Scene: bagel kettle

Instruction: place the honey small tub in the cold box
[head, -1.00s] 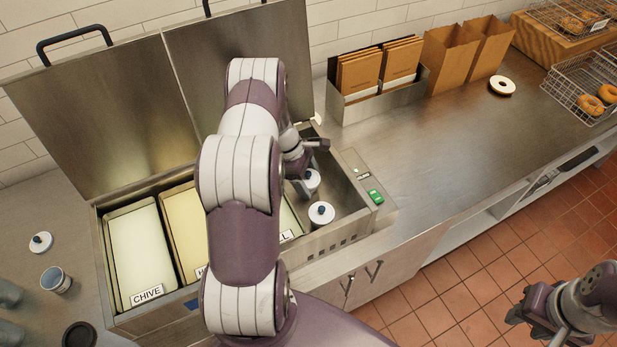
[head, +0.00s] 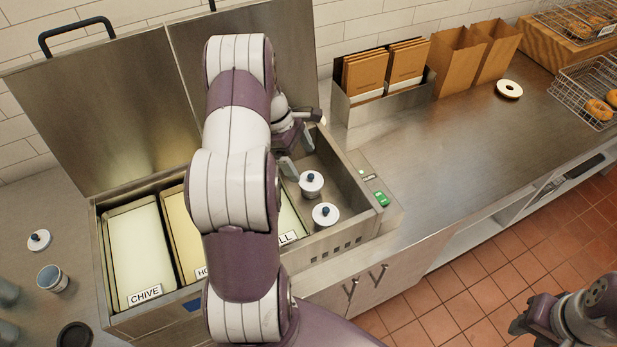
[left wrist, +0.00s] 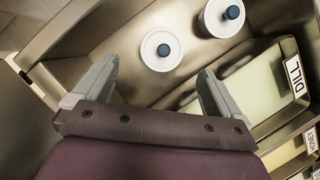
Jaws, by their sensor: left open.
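Two small round tubs with white lids and blue knobs stand in the narrow right-hand bay of the open cold box (head: 335,240), one behind the other: a rear tub (head: 311,184) and a front tub (head: 325,215). No honey marking is legible on either. They also show in the left wrist view, one ahead of the fingers (left wrist: 161,50) and one farther right (left wrist: 223,17). My left gripper (left wrist: 158,85) is open and empty, just behind the rear tub and apart from it; in the head view my arm partly hides it. My right gripper (head: 520,322) is at the lower right, away from the counter.
Large tubs, one labelled CHIVE (head: 138,250), fill the box's left bays; raised lids (head: 110,120) stand behind. Paper bags (head: 385,68) stand at the back; the right counter is mostly clear.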

